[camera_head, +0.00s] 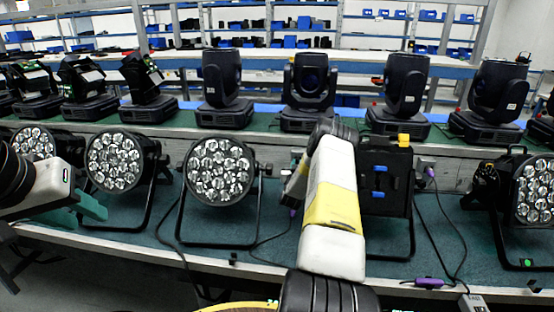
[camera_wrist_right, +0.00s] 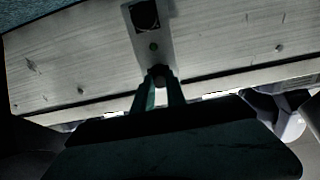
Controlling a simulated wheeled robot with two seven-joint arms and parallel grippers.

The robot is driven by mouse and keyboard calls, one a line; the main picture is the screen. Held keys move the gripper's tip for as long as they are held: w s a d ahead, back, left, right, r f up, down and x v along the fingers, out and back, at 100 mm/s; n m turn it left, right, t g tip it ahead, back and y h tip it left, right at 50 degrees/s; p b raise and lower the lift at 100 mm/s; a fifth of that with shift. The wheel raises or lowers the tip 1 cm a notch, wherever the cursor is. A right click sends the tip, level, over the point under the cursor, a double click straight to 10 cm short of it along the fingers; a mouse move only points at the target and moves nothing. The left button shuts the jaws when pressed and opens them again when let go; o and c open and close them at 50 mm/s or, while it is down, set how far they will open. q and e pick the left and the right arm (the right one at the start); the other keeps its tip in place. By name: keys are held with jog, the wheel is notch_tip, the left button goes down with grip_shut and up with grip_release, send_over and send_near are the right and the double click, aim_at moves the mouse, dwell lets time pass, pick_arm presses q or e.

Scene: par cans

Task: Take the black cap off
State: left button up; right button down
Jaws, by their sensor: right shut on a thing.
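In the right wrist view, my right gripper (camera_wrist_right: 160,88) has its two narrow teal fingers shut on a small dark round piece, which looks like the black cap (camera_wrist_right: 160,75). The piece sits at the end of a pale metal strip (camera_wrist_right: 146,32) with a square black opening. Whether the cap is still attached to the strip cannot be told. In the head view my right arm hides its own fingertips and the cap. My left gripper (camera_head: 88,210) is at the left, its teal fingers apart and empty, in front of a par can (camera_head: 116,162).
More par cans (camera_head: 219,170) stand in a row on the green bench. One unit (camera_head: 386,180) shows its back, with blue and yellow connectors, right of my right arm. Black moving heads (camera_head: 310,92) line the raised shelf behind. Cables (camera_head: 445,235) hang at the right.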

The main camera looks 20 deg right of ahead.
jog(key=shift+s, duration=0.15)
jog(key=shift+v, duration=2.85)
jog(key=shift+a, duration=0.1)
